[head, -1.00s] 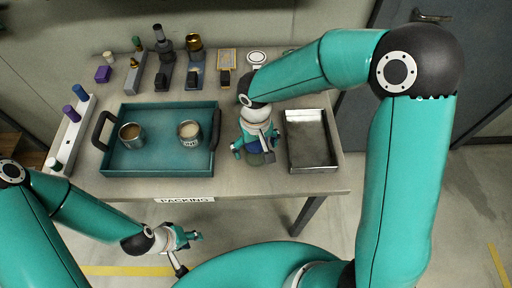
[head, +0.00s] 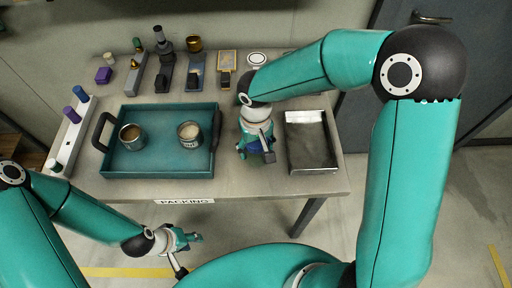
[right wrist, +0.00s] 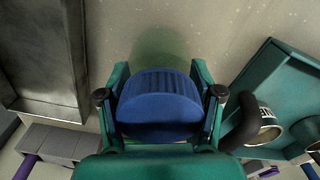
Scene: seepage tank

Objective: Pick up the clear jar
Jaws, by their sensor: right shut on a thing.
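The clear jar, with a ribbed blue lid (right wrist: 160,98) and a greenish see-through body (right wrist: 165,48), is in the middle of the right wrist view. My right gripper (right wrist: 160,95) is shut on it, with one finger on each side of the lid. In the head view the right gripper (head: 256,152) is over the table between the tray and the metal pan, and it hides most of the jar. I cannot tell whether the jar touches the table. My left gripper (head: 192,238) hangs in front of the table, away from the jar; its finger opening is unclear.
A teal tray (head: 160,110) with two cups (head: 131,136) (head: 189,134) stands left of the right gripper. A metal pan (head: 312,142) is close on its right. Several small stands line the back, including one with a brass cup (head: 195,44).

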